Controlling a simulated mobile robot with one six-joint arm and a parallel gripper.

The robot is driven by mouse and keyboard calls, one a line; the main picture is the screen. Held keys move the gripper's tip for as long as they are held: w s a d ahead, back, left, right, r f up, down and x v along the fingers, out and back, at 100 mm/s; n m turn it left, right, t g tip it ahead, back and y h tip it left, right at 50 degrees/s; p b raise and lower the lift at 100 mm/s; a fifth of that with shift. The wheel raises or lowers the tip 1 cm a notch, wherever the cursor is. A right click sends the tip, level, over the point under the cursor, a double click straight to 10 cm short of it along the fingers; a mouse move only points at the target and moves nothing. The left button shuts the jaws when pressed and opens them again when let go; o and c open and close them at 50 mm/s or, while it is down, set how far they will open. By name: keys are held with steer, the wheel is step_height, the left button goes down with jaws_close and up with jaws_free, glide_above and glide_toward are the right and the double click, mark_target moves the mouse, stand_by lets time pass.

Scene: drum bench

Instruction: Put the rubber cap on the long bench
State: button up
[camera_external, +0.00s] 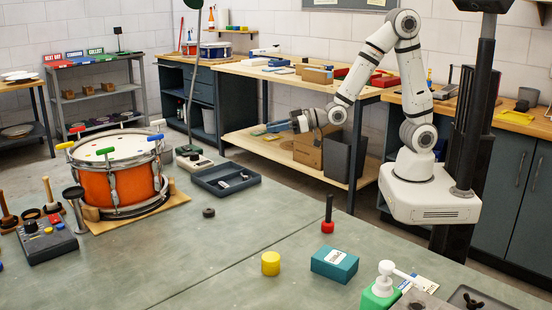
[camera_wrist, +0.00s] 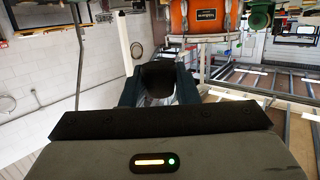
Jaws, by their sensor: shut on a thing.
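My gripper (camera_external: 274,127) reaches left from the arm in the external view, in front of the wooden workbench's lower shelf. In the wrist view, my gripper (camera_wrist: 158,84) is shut on a dark, rounded thing (camera_wrist: 158,76) that looks like the rubber cap; the fingers hide part of it. In the external view the held thing is too small to make out. A small dark round piece (camera_external: 208,212) lies apart on the grey-green bench (camera_external: 215,255) in the foreground. Which surface is the long bench, I cannot tell for sure.
An orange drum (camera_external: 112,182) stands on the foreground bench, with a dark tray (camera_external: 225,179) to its right. A yellow cylinder (camera_external: 271,263), teal box (camera_external: 334,264) and red-based post (camera_external: 328,222) stand nearer. The wooden workbench (camera_external: 262,74) behind carries boxes. The foreground bench's middle has free room.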

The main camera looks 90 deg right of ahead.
steer(key=s+a+n+y+b, duration=0.2)
steer(key=a+y+b, duration=0.1)
steer(key=a, duration=1.3)
steer(key=s+a+n+g+y+b, duration=0.1)
steer(key=s+a, duration=0.3)
steer(key=a, duration=0.2)
steer(key=s+a+n+g+y+b, duration=0.1)
steer(key=s+a+y+b, duration=0.1)
steer(key=s+a, duration=0.3)
steer(key=s+a+n+g+y+b, duration=0.1)
steer(key=s+a, duration=0.3)
steer(key=a, duration=0.5)
steer(key=shift+s+a+f+n+y+b, duration=0.15)
steer(key=shift+s+a+n+y+b, duration=0.15)
steer(key=shift+n+y, duration=0.25)
steer(key=s+a+n+g+y+b, duration=0.2)
steer(key=s+a, duration=0.4)
steer(key=s, duration=0.2)
glide_above(363, 245)
steer(key=shift+h, duration=0.25)
step_height(363, 245, down, 5)
steer(key=shift+r+p, duration=0.15)
steer(key=shift+p, duration=0.15)
step_height(363, 245, down, 10)
steer(key=shift+r+b, duration=0.2)
steer(key=shift+b, duration=0.85)
steer(key=shift+f, duration=0.1)
